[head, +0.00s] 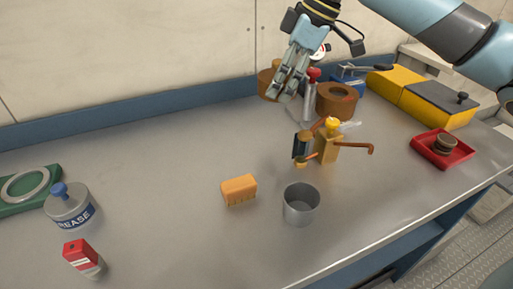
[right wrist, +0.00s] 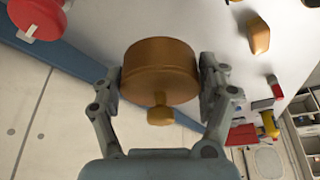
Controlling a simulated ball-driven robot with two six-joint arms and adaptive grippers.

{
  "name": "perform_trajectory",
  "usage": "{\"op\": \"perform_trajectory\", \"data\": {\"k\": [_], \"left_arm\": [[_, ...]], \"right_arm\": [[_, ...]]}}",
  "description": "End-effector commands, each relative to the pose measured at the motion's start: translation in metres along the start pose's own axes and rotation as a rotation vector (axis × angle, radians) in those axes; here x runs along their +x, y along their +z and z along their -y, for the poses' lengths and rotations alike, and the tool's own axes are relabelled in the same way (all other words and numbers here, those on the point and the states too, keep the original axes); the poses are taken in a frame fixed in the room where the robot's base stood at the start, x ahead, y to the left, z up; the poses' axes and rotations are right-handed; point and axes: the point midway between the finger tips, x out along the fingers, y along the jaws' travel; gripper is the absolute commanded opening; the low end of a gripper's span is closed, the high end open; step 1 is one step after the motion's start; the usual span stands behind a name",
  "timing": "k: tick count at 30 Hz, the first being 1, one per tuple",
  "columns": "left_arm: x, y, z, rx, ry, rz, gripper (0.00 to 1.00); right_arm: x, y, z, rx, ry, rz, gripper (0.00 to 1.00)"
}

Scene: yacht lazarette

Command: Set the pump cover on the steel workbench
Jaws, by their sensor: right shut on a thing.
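The pump cover (right wrist: 158,72) is a brown-bronze round piece with a small knob. In the right wrist view it sits between the two fingers of my right gripper (right wrist: 160,85), which is shut on its sides. In the head view my right gripper (head: 289,88) is over the back of the steel workbench (head: 160,150), and the cover (head: 267,83) shows partly behind its fingers. The cover appears held above the bench; its exact height is hard to tell. My left gripper is not in view.
A grease can (head: 70,208) is at left, a red tray (head: 443,150) at right. The left-middle is clear.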

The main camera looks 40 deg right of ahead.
Motion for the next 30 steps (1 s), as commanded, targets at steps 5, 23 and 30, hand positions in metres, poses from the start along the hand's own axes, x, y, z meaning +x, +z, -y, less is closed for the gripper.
{"op": "perform_trajectory", "data": {"k": [5, 23, 30], "left_arm": [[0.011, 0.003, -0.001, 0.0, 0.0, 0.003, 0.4], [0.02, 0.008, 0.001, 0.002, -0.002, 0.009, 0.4], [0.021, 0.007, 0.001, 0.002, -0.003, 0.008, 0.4]], "right_arm": [[0.01, 0.01, -0.002, 0.001, 0.001, 0.0, 0.33], [0.088, 0.042, 0.0, 0.003, -0.002, -0.001, 0.33], [0.104, 0.049, -0.001, 0.0, 0.001, 0.0, 0.33]]}}
